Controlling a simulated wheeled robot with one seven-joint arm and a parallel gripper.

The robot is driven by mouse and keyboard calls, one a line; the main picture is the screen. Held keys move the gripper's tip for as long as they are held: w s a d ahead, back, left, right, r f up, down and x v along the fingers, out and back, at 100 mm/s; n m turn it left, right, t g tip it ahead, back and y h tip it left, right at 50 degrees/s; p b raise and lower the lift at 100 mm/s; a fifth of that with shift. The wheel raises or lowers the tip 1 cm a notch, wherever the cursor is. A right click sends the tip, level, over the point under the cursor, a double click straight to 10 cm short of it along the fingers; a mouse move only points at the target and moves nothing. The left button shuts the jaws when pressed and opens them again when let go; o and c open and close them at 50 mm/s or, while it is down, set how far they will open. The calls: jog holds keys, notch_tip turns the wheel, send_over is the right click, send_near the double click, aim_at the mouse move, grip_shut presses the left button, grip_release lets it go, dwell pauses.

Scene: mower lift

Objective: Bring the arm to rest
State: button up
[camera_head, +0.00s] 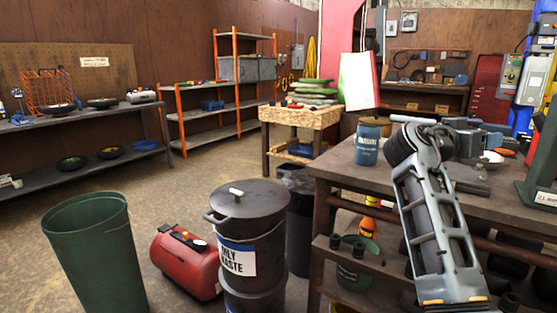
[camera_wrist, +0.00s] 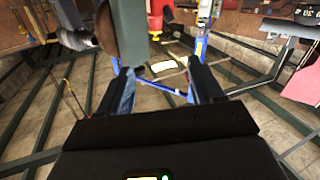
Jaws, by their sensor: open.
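My gripper (camera_wrist: 162,78) shows in the wrist view with its two dark fingers spread apart and nothing between them. Beyond the fingers are a tiled floor, a blue post (camera_wrist: 203,38) and a light patch on the floor. In the head view my grey arm (camera_head: 437,225) rises at the right, in front of the workbench (camera_head: 325,172). My gripper cannot be made out in the head view.
A blue can (camera_head: 368,143) stands on the workbench beside my arm. A black oily-waste can (camera_head: 250,235), a red tank (camera_head: 187,262) and a green bin (camera_head: 95,250) stand on the floor to the left. Floor between the bins and the shelves (camera_head: 215,110) is clear.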

jog(key=s+a+f+n+t+y+p, duration=0.1)
jog(key=s+a+f+n+t+y, duration=0.2)
jog(key=f, duration=0.6)
jog(key=s+a+f+n+t+y, duration=0.1)
jog(key=s+a+f+n+y, duration=0.15)
jog(key=s+f, duration=0.5)
jog(key=s+a+f+n+t+y+p, duration=0.1)
jog(key=s+a+f+n+y, duration=0.15)
jog(key=f, duration=0.85)
jog(key=s+a+f+n+t+y+p, duration=0.1)
jog(key=s+a+f+n+y, duration=0.25)
jog(key=s, duration=0.55)
jog(key=s+a+y+p, duration=0.1)
jog(key=s+a+y, duration=0.15)
jog(key=s, duration=0.75)
jog(key=s+a+y+p, duration=0.1)
jog(key=s+a, duration=0.3)
jog(key=s, duration=0.6)
jog(key=s+a+r+t+y+p, duration=0.1)
jog(key=s+r, duration=1.1)
jog(key=s, duration=0.3)
jog(key=shift+s+a+r+t, duration=0.25)
jog(key=shift+s+r+t, duration=0.05)
jog(key=shift+c, duration=0.5)
